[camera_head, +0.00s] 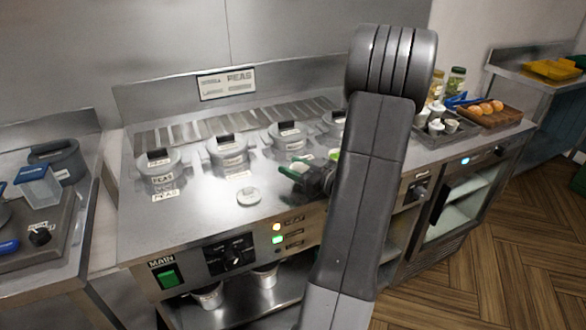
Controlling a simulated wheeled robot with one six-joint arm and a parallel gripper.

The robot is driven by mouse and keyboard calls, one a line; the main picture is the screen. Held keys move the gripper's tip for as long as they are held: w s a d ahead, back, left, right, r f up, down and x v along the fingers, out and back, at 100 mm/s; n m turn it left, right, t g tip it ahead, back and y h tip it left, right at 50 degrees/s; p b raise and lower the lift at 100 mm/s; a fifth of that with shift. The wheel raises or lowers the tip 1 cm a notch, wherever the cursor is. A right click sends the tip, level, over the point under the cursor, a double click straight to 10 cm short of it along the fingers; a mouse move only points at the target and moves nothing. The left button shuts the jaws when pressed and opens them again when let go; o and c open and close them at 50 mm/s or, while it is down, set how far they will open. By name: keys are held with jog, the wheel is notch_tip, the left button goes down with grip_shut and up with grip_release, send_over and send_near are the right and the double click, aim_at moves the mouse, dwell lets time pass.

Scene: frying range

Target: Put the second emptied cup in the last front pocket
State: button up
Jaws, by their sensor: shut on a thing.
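My gripper (305,179) is over the steel frying range, right of the middle of the counter and low over its front part. It is shut on a small pale thing, seemingly a cup (301,166), mostly hidden by the fingers. Green shows at the fingers and beside them; I cannot tell what it is. A dark tray (436,139) stands at the range's right end with several small white cups (450,126) in it. Its pockets are too small to tell apart, and my arm hides part of the area left of it.
Several lidded grey pots (228,152) sit in a row along the range. A loose round lid (249,196) lies in front of them.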

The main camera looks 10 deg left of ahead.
jog(key=shift+w+a+f, duration=0.15)
jog(key=shift+a+f, duration=0.2)
jog(key=shift+f, duration=0.05)
jog(key=shift+d+f, duration=0.15)
jog(key=shift+f, duration=0.2)
jog(key=shift+f+b, duration=0.2)
jog(key=shift+b, duration=0.15)
jog(key=o, duration=0.8)
jog(key=shift+r, duration=0.15)
